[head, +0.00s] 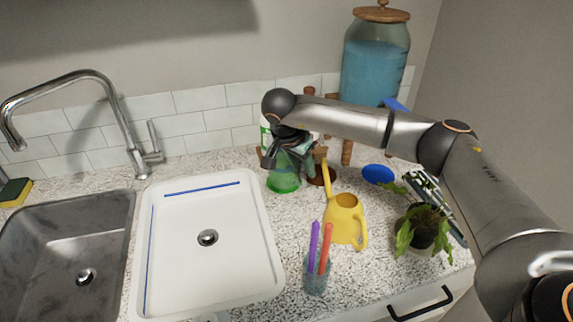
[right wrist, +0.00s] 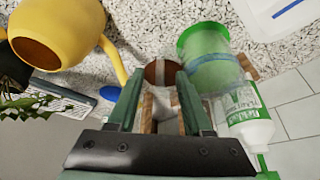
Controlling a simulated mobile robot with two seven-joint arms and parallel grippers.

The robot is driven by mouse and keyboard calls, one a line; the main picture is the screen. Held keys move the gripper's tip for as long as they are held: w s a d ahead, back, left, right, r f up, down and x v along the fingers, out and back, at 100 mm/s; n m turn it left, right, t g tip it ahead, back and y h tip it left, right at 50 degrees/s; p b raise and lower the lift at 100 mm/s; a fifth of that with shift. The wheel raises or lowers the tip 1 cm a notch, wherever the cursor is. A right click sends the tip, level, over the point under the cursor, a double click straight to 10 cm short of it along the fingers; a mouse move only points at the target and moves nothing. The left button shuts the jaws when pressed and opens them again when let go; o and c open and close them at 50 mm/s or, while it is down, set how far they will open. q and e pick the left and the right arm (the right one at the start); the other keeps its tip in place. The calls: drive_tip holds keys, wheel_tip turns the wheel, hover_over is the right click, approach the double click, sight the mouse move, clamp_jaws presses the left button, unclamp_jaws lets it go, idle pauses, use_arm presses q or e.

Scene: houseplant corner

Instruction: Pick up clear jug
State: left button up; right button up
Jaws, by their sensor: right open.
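A see-through green-tinted jug (head: 284,181) stands on the counter near the back wall, partly hidden by my right gripper (head: 290,155). In the right wrist view this jug (right wrist: 210,62) lies just right of the fingers, with a bright green end and a bluish see-through body. My right gripper (right wrist: 160,88) is open and empty, its fingers pointing down beside the jug and not around it. A large clear glass dispenser (head: 374,60) with blue liquid and a wooden lid stands at the back right. My left gripper is out of view.
A yellow watering can (head: 342,222), a cup with purple and red sticks (head: 316,282) and a potted plant (head: 420,230) stand in front. A white-and-green bottle (right wrist: 248,122) is close to the jug. A white sink tray (head: 210,285) lies left.

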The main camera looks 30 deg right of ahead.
drive_tip(key=shift+x, duration=1.25)
clamp_jaws()
drive_tip(key=shift+w+r, duration=0.1)
drive_tip(key=shift+r, duration=0.05)
